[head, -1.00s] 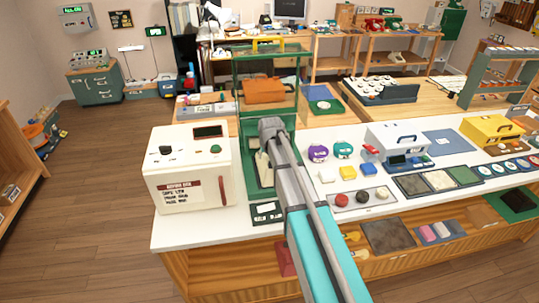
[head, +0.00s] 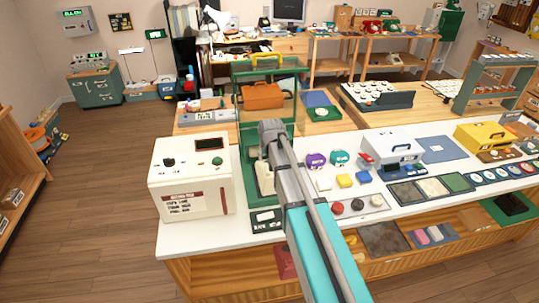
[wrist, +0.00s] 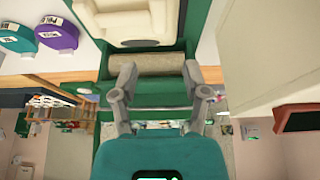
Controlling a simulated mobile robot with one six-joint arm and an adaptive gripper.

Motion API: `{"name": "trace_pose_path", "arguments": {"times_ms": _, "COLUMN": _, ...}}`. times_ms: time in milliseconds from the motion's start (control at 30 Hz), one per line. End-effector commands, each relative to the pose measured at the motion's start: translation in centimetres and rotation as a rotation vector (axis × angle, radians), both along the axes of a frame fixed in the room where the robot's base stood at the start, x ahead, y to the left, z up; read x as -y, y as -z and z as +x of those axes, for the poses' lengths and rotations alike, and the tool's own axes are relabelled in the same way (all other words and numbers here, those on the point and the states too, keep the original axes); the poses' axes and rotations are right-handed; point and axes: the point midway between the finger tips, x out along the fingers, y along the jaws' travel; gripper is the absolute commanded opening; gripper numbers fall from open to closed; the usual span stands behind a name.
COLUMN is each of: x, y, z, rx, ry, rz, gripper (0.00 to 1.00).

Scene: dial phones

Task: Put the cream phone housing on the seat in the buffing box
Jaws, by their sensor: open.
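The cream phone housing (wrist: 135,22) shows at the top of the wrist view, resting on a green surface in the green-framed box. A beige roller (wrist: 148,63) lies between it and my gripper. In the head view, a cream part (head: 265,178) shows beside my arm inside the green box (head: 251,150). My gripper (wrist: 160,70) is open and empty, its fingers either side of the roller's near edge and apart from the housing. The seat under the housing is mostly hidden, so I cannot tell how it sits. My arm hides the gripper in the head view.
A cream cabinet (head: 190,178) stands close left of the green box. Purple (head: 315,160) and teal (head: 339,158) discs, small blocks and a tray of knobs (head: 352,207) lie to its right. The green frame's posts stand close around my arm.

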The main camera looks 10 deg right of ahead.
Motion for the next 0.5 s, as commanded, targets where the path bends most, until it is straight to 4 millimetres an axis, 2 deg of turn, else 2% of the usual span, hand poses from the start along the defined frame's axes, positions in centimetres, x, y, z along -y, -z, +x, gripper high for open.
{"name": "trace_pose_path", "arguments": {"times_ms": 33, "x": 0.0, "y": -0.9, "z": -0.3, "rx": 0.000, "ry": 0.000, "rz": 0.000, "gripper": 0.59}}
{"name": "trace_pose_path", "arguments": {"times_ms": 200, "x": 0.0, "y": -2.3, "z": -0.9, "rx": 0.000, "ry": 0.000, "rz": 0.000, "gripper": 0.59}}
{"name": "trace_pose_path", "arguments": {"times_ms": 500, "x": -0.1, "y": -3.9, "z": -1.6, "rx": 0.000, "ry": 0.000, "rz": 0.000, "gripper": 0.59}}
